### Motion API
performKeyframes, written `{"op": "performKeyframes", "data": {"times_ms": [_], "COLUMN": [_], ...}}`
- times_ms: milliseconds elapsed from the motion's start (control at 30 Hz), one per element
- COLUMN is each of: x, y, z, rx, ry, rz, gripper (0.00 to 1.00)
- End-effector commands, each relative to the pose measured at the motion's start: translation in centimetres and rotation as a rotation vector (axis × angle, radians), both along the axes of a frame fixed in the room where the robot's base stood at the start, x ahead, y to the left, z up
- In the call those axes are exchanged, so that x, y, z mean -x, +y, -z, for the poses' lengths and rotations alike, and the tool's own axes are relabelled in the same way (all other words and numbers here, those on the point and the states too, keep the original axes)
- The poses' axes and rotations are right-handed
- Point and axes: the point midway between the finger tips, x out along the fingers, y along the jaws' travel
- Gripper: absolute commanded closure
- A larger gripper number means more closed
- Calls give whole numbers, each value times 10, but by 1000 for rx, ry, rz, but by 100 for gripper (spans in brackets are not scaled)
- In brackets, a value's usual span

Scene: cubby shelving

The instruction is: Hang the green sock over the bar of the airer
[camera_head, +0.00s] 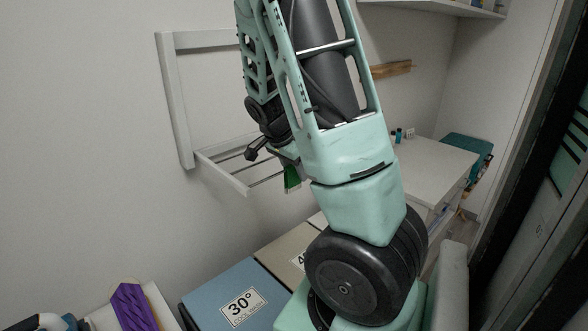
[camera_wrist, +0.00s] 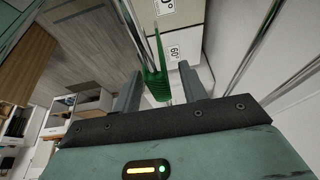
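The airer (camera_head: 222,173) is a pale frame fixed to the wall, folded out, with thin bars. My gripper (camera_head: 272,153) is beside the right part of the airer, partly hidden by my arm. The green sock (camera_head: 291,178) hangs just below it, close to the right end of the front bar. In the wrist view the sock (camera_wrist: 156,84) lies between my two fingers (camera_wrist: 162,80), its narrow part trailing away. The fingers stand apart around it; I cannot tell whether they grip it. Whether the sock touches the bar is hidden.
A blue box marked 30° (camera_head: 222,285) and a beige box (camera_head: 286,250) stand below the airer. A purple item (camera_head: 135,305) lies at the lower left. A white desk (camera_head: 435,165) stands to the right. The wall left of the airer is bare.

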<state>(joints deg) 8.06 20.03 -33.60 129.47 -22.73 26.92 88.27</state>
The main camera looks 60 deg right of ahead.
Motion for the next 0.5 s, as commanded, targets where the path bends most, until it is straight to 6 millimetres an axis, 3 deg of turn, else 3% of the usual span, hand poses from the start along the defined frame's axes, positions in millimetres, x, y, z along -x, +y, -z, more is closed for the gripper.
{"op": "performKeyframes", "data": {"times_ms": [267, 500], "x": [-1, -7], "y": [1, 15], "z": [-4, -37], "rx": [0, 2], "ry": [-1, -7], "rz": [0, -5], "gripper": [58, 58]}}
